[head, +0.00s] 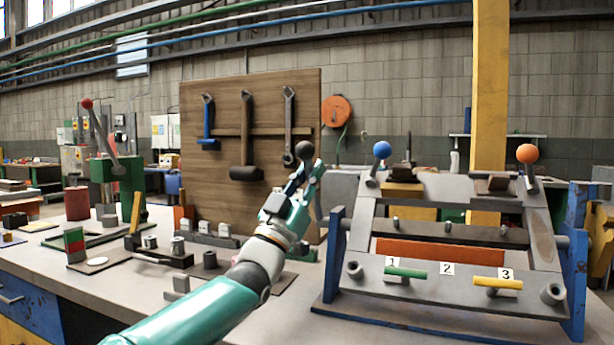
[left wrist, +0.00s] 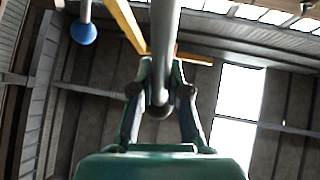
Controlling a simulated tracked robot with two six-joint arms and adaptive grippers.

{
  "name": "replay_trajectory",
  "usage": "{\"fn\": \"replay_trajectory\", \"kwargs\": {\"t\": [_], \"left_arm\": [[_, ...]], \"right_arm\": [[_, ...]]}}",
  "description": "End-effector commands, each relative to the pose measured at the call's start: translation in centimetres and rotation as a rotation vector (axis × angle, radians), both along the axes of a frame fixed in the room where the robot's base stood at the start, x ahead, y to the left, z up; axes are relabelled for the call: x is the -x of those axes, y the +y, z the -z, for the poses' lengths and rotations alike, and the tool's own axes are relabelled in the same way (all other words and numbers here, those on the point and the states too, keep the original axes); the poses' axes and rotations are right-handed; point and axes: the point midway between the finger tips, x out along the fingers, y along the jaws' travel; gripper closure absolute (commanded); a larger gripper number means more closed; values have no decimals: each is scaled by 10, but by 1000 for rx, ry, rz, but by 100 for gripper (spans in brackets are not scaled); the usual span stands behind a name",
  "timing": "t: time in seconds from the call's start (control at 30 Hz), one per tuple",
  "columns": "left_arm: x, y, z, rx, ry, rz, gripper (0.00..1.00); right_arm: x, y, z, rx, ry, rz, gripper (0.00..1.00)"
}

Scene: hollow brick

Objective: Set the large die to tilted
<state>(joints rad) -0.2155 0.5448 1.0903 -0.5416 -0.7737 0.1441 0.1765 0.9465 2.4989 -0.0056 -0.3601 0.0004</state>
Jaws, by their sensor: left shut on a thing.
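The frame I take to be the large die's rig is a grey sloping frame (head: 455,283) between blue side supports (head: 335,250), at the right in the head view. It carries labels 1, 2 and 3; I cannot tell which part is the die. My left gripper (head: 308,172) is left of this frame, just below a black ball knob (head: 305,149). In the left wrist view, its fingers (left wrist: 160,92) are closed around a grey rod (left wrist: 165,35). The rod appears to be the black-knobbed lever's shaft; the fingers hide part of it. My right gripper is not in view.
A wooden tool board (head: 225,95) stands behind my left arm. Small blocks and a green lever press (head: 120,180) are on the bench at left.

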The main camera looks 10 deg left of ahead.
Motion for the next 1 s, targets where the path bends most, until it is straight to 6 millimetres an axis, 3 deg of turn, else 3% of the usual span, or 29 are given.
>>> {"fn": "replay_trajectory", "kwargs": {"t": [0.03, 0.07, 0.2, 0.23, 0.67, 1.0], "left_arm": [[-2, 1, 2, 0, 5, -1, 100], [-2, 1, 2, 0, 5, -1, 83], [-1, 1, 2, 1, 4, -1, 60], [-1, 1, 1, 1, 3, -1, 59], [3, 2, 3, 0, 0, 0, 59], [27, 14, 31, 0, 3, -1, 59]], "right_arm": [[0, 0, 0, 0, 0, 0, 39], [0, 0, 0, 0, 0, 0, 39], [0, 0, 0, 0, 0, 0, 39], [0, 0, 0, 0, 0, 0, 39], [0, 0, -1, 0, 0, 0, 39], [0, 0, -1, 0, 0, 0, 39]]}}
